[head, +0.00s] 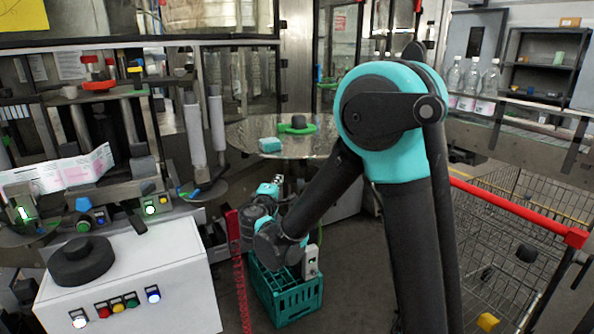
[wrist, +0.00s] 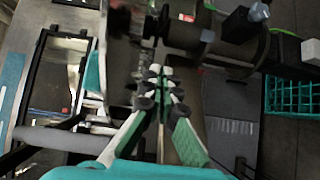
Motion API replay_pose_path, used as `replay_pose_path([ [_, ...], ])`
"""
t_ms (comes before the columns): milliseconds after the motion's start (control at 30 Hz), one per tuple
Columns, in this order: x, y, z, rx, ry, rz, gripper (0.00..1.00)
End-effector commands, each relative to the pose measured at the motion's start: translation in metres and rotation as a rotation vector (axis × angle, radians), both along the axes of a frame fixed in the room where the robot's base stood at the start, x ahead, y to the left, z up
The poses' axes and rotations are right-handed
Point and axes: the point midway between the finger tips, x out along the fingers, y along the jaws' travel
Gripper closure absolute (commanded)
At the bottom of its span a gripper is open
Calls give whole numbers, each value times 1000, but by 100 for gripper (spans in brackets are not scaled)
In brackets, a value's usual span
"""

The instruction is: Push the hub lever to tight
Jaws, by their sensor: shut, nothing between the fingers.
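My gripper (head: 277,181) is small in the head view, at the end of my folded arm, above the teal crate and right of the labeller. In the wrist view its fingers (wrist: 166,77) are closed together with nothing between them. A small blue and green lever-like piece (head: 188,193) sits on a dark disc (head: 208,190) left of my gripper; I cannot tell whether it is the hub lever or how it is set. In the wrist view a dark cylindrical part (wrist: 243,45) lies beyond and right of the fingertips. No tight marking is readable.
A teal crate (head: 287,300) stands on the floor below my arm. A white control box (head: 150,275) with coloured buttons is at the left front. A round metal table (head: 245,135) stands behind, and a wire trolley with a red handle (head: 510,205) is at right.

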Motion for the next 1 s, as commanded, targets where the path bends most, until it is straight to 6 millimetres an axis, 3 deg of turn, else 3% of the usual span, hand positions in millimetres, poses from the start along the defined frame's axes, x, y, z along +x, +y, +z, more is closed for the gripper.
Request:
replay_pose_path([
  [100,-1,8,2,-12,-14,13,100],
  [533,7,7,2,-11,-13,11,100],
  [1000,91,-2,2,-11,-13,9,100],
])
